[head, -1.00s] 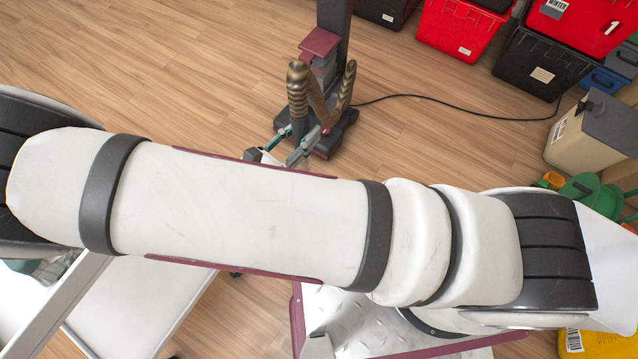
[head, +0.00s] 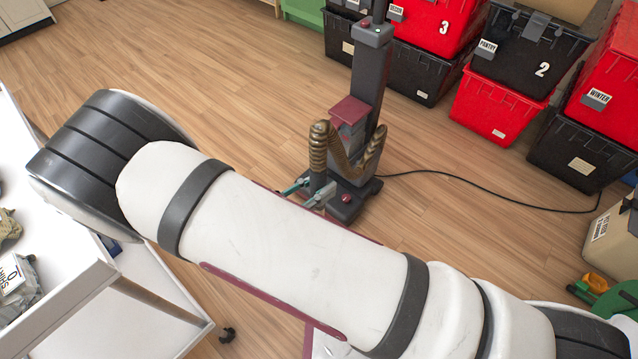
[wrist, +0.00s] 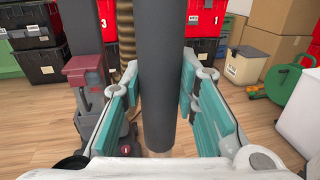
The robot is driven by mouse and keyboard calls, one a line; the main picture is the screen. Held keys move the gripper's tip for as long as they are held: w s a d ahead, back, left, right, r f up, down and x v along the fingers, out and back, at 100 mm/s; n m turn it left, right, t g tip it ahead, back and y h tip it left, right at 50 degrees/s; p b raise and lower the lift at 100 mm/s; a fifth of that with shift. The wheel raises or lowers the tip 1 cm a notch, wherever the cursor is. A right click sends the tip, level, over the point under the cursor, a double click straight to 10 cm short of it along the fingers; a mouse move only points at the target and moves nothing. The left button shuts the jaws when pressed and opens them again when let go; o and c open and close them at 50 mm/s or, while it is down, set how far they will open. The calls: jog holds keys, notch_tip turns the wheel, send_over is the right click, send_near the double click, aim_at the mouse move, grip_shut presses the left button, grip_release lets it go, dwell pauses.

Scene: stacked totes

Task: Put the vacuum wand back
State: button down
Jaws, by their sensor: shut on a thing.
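The vacuum (head: 366,70) is an upright dark grey machine with maroon parts, standing on the wood floor beyond my arm. Its bronze ribbed hose (head: 319,148) loops beside the body. The wand (wrist: 158,75) is a dark grey tube, roughly upright in the middle of the wrist view. My gripper (wrist: 162,88) is shut on the wand, with a teal-padded finger on each side. In the head view my gripper (head: 306,190) is just in front of the vacuum's base, and my arm hides much of the wand. In the wrist view the vacuum (wrist: 86,88) is left of the wand.
Red and black totes (head: 512,60) stand stacked behind and to the right. A black cord (head: 480,184) runs across the floor to the right. A white cart (head: 70,290) is at the left. The floor left of the vacuum is clear.

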jog(key=shift+w+a+f+b, duration=0.1)
jog(key=shift+w+f+b, duration=0.8)
jog(key=shift+w, duration=0.25)
jog(key=shift+w+f+b, duration=0.65)
jog(key=shift+w+f, duration=0.35)
jog(key=shift+w, duration=0.15)
jog(key=shift+f, duration=0.15)
jog(key=c, duration=1.2)
grip_release()
jog(key=shift+c, duration=0.2)
jog(key=p+v, duration=0.2)
jog(key=v, duration=0.5)
jog(key=shift+s+a, duration=0.15)
jog(key=shift+s, duration=0.05)
